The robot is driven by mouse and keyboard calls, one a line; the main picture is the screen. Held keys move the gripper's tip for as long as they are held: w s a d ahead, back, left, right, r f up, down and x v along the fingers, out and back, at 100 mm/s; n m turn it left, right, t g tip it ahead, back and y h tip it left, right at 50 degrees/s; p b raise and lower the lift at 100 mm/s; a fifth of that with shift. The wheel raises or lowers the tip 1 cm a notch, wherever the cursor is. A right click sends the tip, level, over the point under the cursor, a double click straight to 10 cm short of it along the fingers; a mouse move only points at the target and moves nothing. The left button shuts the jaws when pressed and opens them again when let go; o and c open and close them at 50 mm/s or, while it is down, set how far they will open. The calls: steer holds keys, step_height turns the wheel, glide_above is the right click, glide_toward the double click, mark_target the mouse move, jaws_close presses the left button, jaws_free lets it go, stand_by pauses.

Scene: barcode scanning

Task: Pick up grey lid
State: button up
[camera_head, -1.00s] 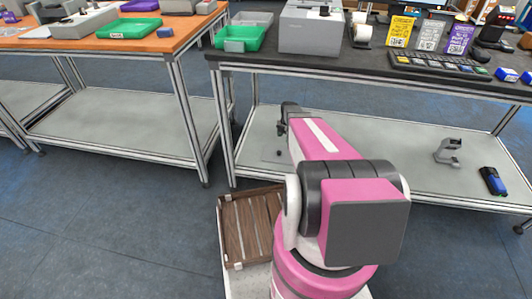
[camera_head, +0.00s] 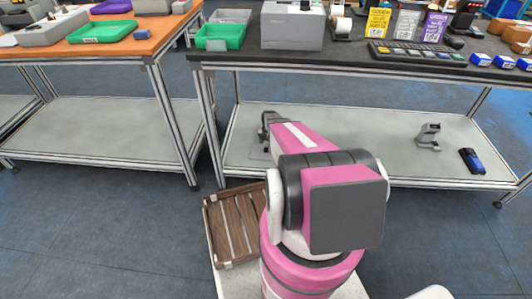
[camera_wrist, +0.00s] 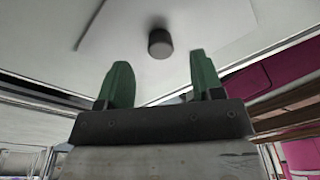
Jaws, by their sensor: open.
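The grey lid (camera_wrist: 212,20) looks like a flat pale plate with a short dark round knob (camera_wrist: 160,43) in the wrist view. In the head view only a pale edge of it (camera_head: 257,153) shows on the lower shelf, with my arm covering most of that spot. My gripper (camera_wrist: 160,64) has two green fingers, spread apart and empty. In the wrist view the knob appears beyond the fingertips, between them and apart from them. In the head view the gripper end (camera_head: 268,120) is over the lower shelf, partly hidden by my arm.
The lower shelf (camera_head: 350,150) lies under a dark tabletop (camera_head: 350,58) with a grey front rail. A grey bracket-like part (camera_head: 428,137) and a blue-black device (camera_head: 472,160) lie at its right. A green bin (camera_head: 220,37) and grey box (camera_head: 292,25) stand above.

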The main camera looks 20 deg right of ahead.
mark_target(266, 149)
step_height(266, 149, down, 4)
steer(key=shift+s+a+r, duration=0.15)
steer(key=shift+r, duration=0.05)
steer(key=c, duration=1)
steer(key=shift+r, duration=0.2)
